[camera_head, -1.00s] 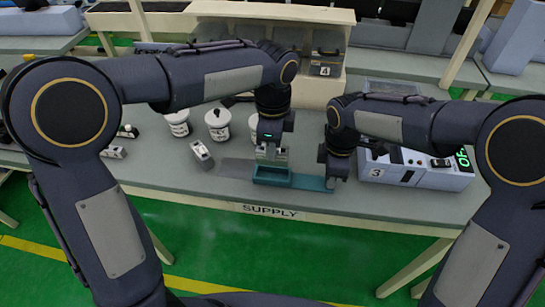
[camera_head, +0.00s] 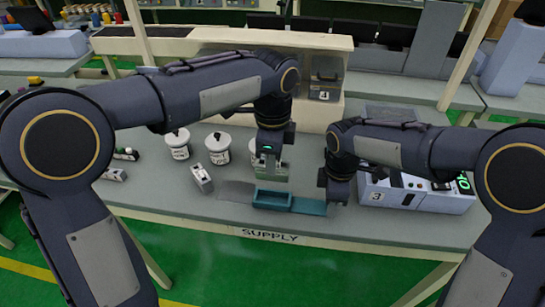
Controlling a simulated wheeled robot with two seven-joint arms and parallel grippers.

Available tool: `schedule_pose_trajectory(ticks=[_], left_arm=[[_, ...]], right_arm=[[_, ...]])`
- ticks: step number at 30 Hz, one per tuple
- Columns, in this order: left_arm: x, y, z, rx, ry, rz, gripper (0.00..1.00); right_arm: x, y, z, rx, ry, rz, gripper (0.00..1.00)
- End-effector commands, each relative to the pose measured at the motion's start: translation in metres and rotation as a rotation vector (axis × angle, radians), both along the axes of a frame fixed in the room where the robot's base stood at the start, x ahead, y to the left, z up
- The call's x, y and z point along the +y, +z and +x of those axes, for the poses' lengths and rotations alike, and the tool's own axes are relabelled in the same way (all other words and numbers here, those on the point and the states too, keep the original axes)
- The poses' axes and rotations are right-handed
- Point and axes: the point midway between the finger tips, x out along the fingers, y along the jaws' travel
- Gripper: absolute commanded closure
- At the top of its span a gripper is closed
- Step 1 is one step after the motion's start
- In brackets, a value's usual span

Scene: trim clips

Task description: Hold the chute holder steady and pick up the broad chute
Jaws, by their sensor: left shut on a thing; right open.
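The chute holder (camera_head: 306,206) looks like a teal open box with a flat strip reaching right, lying near the table's front edge. My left gripper (camera_head: 270,168) is above and just behind the box. It is shut on a pale grey-green piece, apparently the broad chute (camera_head: 268,173), which looks raised clear of the box. The piece's exact shape is too small to tell. My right gripper (camera_head: 338,192) is open at the right end of the strip. Its fingertips are dark and I cannot tell whether they touch the strip.
White lidded pots (camera_head: 218,148) and a small grey metal block (camera_head: 201,178) stand left of the holder. A pale blue box marked 3 (camera_head: 415,192) with a green display stands right. A cream shelf unit (camera_head: 225,68) is behind. A dark grey patch lies left of the holder.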

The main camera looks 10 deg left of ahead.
Motion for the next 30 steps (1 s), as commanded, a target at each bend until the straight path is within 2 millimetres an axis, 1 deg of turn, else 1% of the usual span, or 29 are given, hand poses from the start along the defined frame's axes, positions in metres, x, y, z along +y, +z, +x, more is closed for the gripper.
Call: schedule_pose_trajectory(ticks=[2, 5, 15, 18, 21, 24, 30], left_arm=[[0.000, 0.000, 0.000, 0.000, 0.000, 0.000, 1.00], [0.000, 0.000, 0.000, 0.000, 0.000, 0.000, 1.00], [0.000, 0.000, 0.000, -0.001, 0.000, 0.000, 1.00], [0.000, 0.000, 0.000, -0.001, 0.000, 0.000, 1.00], [0.000, 0.000, 0.000, -0.001, 0.000, 0.000, 1.00], [0.000, 0.000, 0.000, -0.001, 0.000, 0.000, 1.00], [0.000, 0.000, 0.000, -0.001, 0.000, 0.000, 1.00]], right_arm=[[0.000, 0.004, 0.000, -0.002, 0.000, 0.001, 0.57], [0.001, 0.015, 0.001, -0.005, 0.000, 0.003, 0.57], [0.000, 0.086, 0.001, -0.005, 0.000, 0.003, 0.57], [0.001, 0.102, 0.001, -0.004, 0.000, 0.002, 0.57], [0.000, 0.113, 0.001, -0.002, 0.000, 0.001, 0.57], [0.000, 0.119, 0.000, -0.002, 0.000, 0.001, 0.57], [0.000, 0.120, 0.000, 0.000, 0.000, 0.000, 0.57]])
